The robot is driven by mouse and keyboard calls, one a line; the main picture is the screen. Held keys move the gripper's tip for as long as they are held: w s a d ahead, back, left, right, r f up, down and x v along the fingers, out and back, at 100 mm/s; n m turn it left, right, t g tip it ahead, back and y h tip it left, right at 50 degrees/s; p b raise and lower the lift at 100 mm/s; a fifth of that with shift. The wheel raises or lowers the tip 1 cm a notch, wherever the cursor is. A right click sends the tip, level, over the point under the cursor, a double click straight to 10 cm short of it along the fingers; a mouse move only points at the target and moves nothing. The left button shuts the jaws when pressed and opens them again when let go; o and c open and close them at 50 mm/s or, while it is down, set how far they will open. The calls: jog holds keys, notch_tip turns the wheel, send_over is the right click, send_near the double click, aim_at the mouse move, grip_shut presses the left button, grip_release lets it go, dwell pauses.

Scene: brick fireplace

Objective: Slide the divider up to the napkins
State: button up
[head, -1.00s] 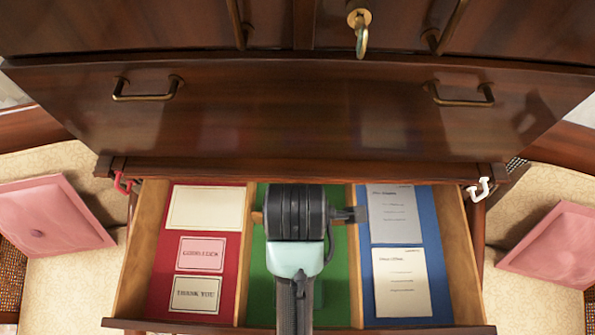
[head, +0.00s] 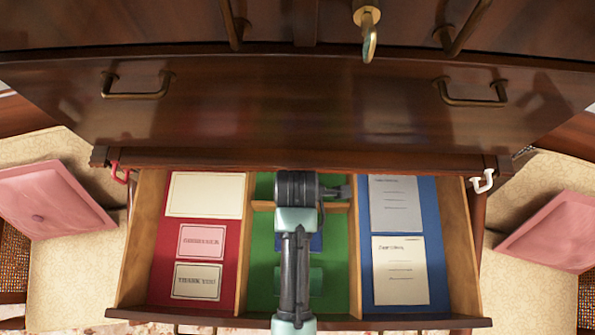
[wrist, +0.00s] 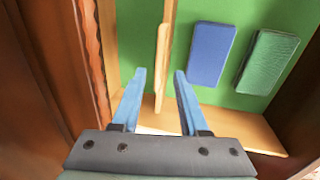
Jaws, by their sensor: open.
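The divider (head: 335,208) is a thin wooden crosspiece in the green middle compartment, near its back end. In the wrist view the divider (wrist: 162,55) stands on edge. My gripper (wrist: 160,72) is open, its two blue fingers on either side of the divider in that picture, with gaps showing. I cannot tell how deep the fingertips reach. The napkins are a blue one (wrist: 211,53) and a green one (wrist: 268,62), lying side by side, apart from the divider. In the head view my arm covers most of them; parts of the blue napkin (head: 317,242) and green napkin (head: 316,280) show.
The open drawer (head: 128,290) has a red left compartment (head: 236,265) with cards and a blue right compartment (head: 437,275) with papers. Fixed wooden walls flank the green floor (head: 338,255). The cabinet front (head: 300,105) overhangs the drawer's back. Pink cushions (head: 55,210) lie on seats beside it.

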jog(key=shift+w+f, duration=0.3)
jog(key=shift+f, duration=0.6)
grip_shut()
dwell(0.9)
